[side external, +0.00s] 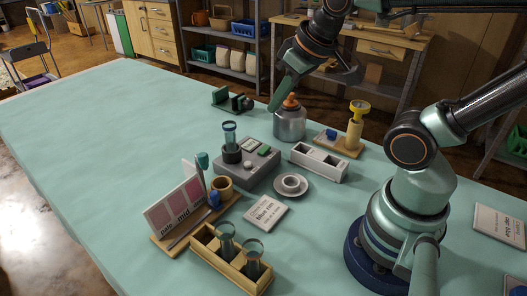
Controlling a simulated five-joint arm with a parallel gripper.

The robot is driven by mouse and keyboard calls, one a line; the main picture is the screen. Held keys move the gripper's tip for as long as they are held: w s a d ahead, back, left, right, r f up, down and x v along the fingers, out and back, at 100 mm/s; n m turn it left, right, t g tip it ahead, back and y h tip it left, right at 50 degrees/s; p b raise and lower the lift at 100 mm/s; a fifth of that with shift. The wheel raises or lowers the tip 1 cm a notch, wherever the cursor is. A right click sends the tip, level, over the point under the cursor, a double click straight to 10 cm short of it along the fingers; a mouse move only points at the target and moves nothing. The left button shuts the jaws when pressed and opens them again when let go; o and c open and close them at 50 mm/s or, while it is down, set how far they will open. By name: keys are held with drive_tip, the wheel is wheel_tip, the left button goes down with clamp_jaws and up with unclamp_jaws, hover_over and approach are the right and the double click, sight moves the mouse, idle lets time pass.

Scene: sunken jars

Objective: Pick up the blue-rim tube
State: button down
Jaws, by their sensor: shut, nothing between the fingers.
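A clear tube with a bluish rim (229,128) stands upright in the dark round well of a grey block (247,168) near the middle of the table. Two more glass tubes, one (226,238) and another (253,258), stand in a wooden rack (205,252) at the front; their rim colour is hard to tell. My gripper (273,106) hangs above the table, right of and behind the upright tube. Its fingers point down and to the left, close together, with nothing between them. It is apart from every tube.
A silver bottle with an orange top (289,122) stands close to my gripper. A white slotted holder (318,162), a saucer with a cup (291,186), a "Blue rim" card (266,213) and a pink colour chart (175,212) surround the block. The table's left side (95,130) is clear.

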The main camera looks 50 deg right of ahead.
drive_tip(key=shift+c, duration=1.8)
unclamp_jaws()
drive_tip(key=shift+w, duration=0.1)
drive_tip(key=n+g, duration=0.5)
drive_tip(key=n, duration=1.1)
hover_over(230, 138)
drive_tip(key=w, duration=0.1)
drive_tip(key=f, duration=0.4)
drive_tip(key=shift+w+d, duration=0.2)
drive_tip(key=shift+d, duration=0.2)
drive_tip(key=shift+w+f+g, duration=0.2)
drive_tip(key=shift+f+g, duration=0.1)
drive_tip(key=shift+f, duration=0.2)
drive_tip(key=shift+n, duration=0.3)
wheel_tip(230, 138, down, 6)
drive_tip(key=shift+f, duration=0.15)
drive_tip(key=f, duration=0.4)
drive_tip(key=shift+s+d, duration=0.2)
drive_tip(key=shift+s, duration=0.15)
drive_tip(key=shift+f, duration=0.65)
